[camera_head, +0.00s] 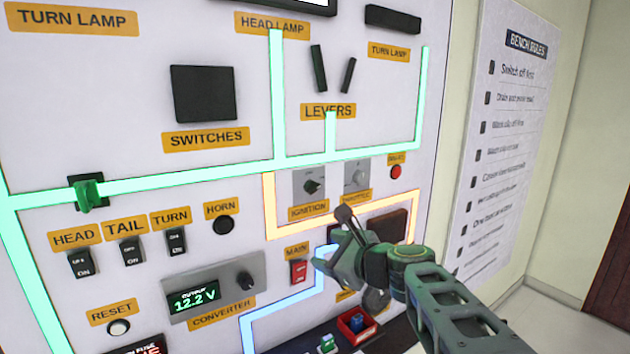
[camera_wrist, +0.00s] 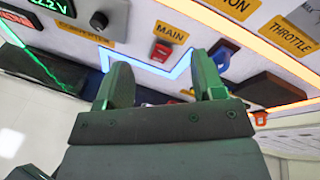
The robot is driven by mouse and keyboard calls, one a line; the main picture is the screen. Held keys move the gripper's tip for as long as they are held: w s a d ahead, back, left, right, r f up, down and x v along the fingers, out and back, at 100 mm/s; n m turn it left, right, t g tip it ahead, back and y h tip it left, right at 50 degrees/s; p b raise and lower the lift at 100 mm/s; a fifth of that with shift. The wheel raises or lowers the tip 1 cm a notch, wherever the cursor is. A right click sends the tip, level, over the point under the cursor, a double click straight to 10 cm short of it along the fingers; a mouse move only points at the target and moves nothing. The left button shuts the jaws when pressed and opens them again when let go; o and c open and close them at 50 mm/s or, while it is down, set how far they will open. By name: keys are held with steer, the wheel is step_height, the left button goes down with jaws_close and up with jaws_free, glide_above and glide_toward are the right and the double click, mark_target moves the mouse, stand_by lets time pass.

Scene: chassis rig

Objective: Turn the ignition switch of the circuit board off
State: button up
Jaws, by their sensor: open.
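The ignition switch (camera_head: 312,186) is a dark knob on a grey plate, on the upright circuit board (camera_head: 130,110). It sits above the yellow IGNITION label (camera_head: 308,209), left of the throttle knob (camera_head: 356,174). My gripper (camera_head: 335,238) is open and empty in front of the board, below and slightly right of the switch. In the wrist view my gripper (camera_wrist: 165,82) shows its two green fingers well apart, with nothing between them. Only the end of the ignition label (camera_wrist: 237,6) shows there; the knob is out of that view.
A red MAIN switch (camera_head: 298,271) is left of my gripper. A red button (camera_head: 396,171) is upper right of the throttle. The converter (camera_head: 212,287) and several rocker switches are at the left. A small red tray (camera_head: 352,335) is below my gripper. A rules sheet (camera_head: 510,130) hangs on the right wall.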

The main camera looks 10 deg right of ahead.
mark_target(316, 191)
steer(key=w+d+r+m+t+h+p, duration=0.1)
steer(key=w+d+r+m+t, duration=0.2)
steer(key=d+r+m, duration=0.3)
steer(key=shift+m+t, duration=0.4)
steer(key=shift+m, duration=0.4)
steer(key=p+x, duration=0.1)
steer(key=x, duration=0.3)
steer(key=r+p+x, duration=0.1)
steer(key=x, duration=0.4)
steer(key=a+p+x, duration=0.1)
steer(key=x, duration=0.3)
steer(key=shift+w+a+r, duration=0.15)
steer(key=shift+c, duration=0.3)
steer(key=c, duration=0.8)
